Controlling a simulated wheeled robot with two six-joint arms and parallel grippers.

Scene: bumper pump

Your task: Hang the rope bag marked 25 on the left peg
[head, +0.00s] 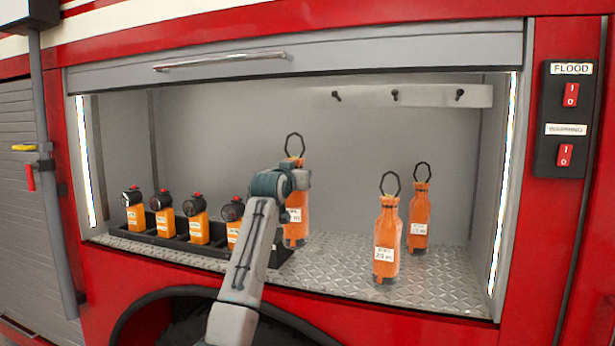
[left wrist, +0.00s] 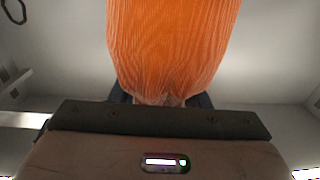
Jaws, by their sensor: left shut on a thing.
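Several orange rope bags with dark loops on top are in the locker. My left gripper (head: 301,181) is shut on one rope bag (head: 295,225), which is upright; its label is partly hidden by my arm. The held bag fills the upper middle of the left wrist view (left wrist: 172,45). A front bag (head: 387,240) stands on the right of the floor, with a label too small to read surely. A further bag (head: 419,215) stands behind it. The left peg (head: 337,96) is empty, up on the pale rail (head: 427,95). My right gripper is not in view.
The middle peg (head: 395,95) and right peg (head: 460,95) are also empty. A black tray (head: 180,243) with several orange lamps stands at the left. The rolled-up shutter (head: 300,55) edges the top. Tread-plate floor (head: 335,265) is clear between the held and front bags.

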